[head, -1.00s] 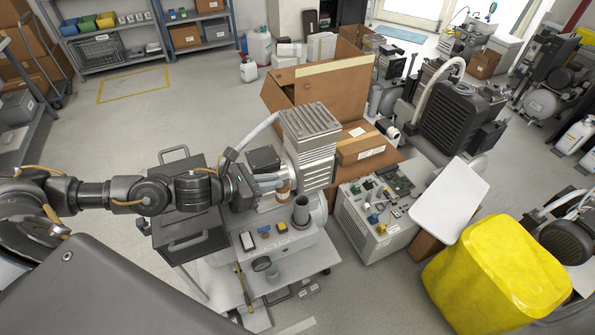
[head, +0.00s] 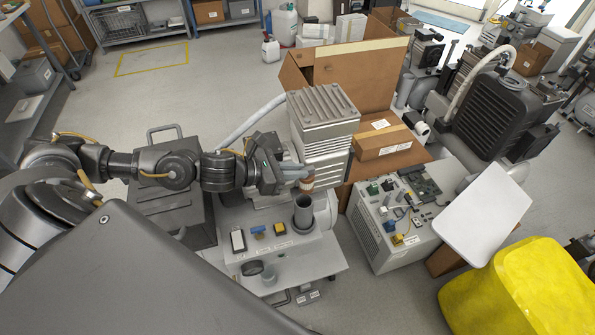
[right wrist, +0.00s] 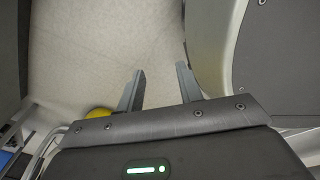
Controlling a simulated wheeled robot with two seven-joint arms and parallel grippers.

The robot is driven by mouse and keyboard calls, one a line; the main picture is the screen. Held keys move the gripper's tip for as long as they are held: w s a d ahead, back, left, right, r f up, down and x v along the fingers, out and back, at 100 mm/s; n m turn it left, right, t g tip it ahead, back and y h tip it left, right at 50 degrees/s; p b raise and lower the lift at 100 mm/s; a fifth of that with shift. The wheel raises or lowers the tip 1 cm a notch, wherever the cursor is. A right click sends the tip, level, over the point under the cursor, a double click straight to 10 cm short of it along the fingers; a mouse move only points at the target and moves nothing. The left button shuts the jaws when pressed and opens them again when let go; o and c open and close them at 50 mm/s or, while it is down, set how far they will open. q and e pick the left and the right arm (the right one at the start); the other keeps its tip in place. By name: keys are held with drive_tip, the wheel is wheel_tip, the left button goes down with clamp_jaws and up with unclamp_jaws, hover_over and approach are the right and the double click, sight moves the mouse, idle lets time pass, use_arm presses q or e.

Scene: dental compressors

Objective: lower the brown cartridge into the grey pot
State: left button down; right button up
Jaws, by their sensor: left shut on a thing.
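The brown cartridge (head: 307,184) is held in my left gripper (head: 303,175), which is shut on it; the fingers hide its upper part. It hangs just above the grey pot (head: 303,214), an open dark cylinder standing on the light grey machine top. In the head view the cartridge shows right over the pot's far rim; whether it is clear of the rim or exactly over the opening, I cannot tell. My right gripper (right wrist: 160,88) shows in the right wrist view, open and empty with the floor beyond it.
A ribbed grey compressor block (head: 324,115) rises close behind the cartridge. An open-topped electronics unit (head: 385,235) stands to the right.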

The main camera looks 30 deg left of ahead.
sight(300, 182)
use_arm(q)
wheel_tip(300, 182, down, 4)
drive_tip(key=b, duration=0.2)
drive_tip(key=shift+r+b, duration=0.15)
drive_tip(key=shift+b, duration=0.15)
drive_tip(key=shift+f+b, duration=0.3)
drive_tip(key=shift+f, duration=0.15)
use_arm(e)
drive_tip(key=d+f, duration=0.1)
drive_tip(key=w+d+f, duration=0.1)
drive_tip(key=shift+d+f+h, duration=0.3)
drive_tip(key=shift+d, duration=0.1)
drive_tip(key=shift+s+a, duration=0.15)
